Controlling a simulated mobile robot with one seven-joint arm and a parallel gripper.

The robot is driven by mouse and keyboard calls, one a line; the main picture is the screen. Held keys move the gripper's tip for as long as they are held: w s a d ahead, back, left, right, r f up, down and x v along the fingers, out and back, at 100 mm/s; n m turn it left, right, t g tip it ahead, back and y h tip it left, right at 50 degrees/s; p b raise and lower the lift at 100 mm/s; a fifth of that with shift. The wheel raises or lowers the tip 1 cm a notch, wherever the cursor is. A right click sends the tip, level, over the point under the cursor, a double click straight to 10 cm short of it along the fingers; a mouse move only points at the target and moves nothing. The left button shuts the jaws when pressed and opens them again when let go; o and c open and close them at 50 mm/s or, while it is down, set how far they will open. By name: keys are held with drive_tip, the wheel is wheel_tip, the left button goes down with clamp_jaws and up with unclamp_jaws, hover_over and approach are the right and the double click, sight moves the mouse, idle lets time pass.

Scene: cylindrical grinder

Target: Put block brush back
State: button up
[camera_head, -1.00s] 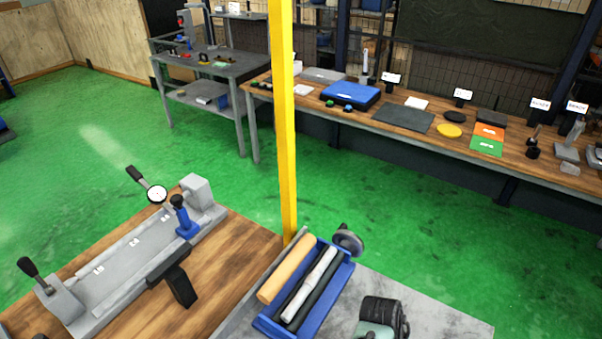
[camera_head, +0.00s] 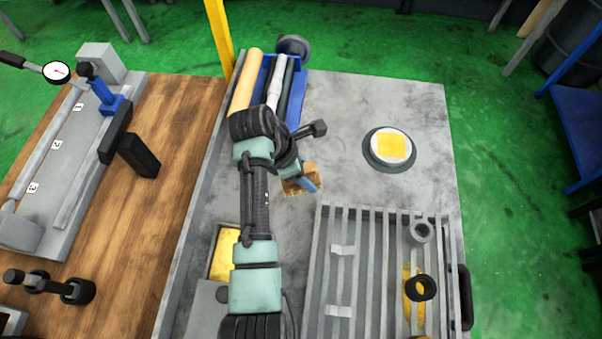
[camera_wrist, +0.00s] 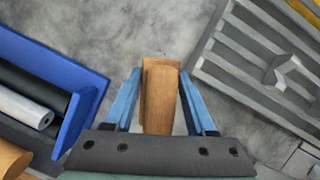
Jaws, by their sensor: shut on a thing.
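The block brush, a small wooden block, shows in the wrist view (camera_wrist: 159,95) between the blue fingers of my gripper (camera_wrist: 159,76). My gripper is shut on it. In the head view the brush (camera_head: 291,187) is partly hidden by my arm, beside the blue fingers of my gripper (camera_head: 309,180). It is over the grey metal table (camera_head: 345,110), between the blue tray and the ribbed grey rack. I cannot tell whether its underside touches the table. Its bristles cannot be made out.
A blue tray (camera_head: 299,104) holding rolls stands at the back left; it also shows in the wrist view (camera_wrist: 82,112). A ribbed grey rack (camera_head: 335,270) lies at the front right. A round pad with a yellow square (camera_head: 391,147) sits at the right. Bare table lies between.

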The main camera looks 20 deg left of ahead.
drive_tip(key=shift+f, duration=2.65)
drive_tip(key=shift+f, duration=0.2)
drive_tip(key=o, duration=0.9)
drive_tip(key=v, duration=1.2)
drive_tip(key=shift+r, duration=0.2)
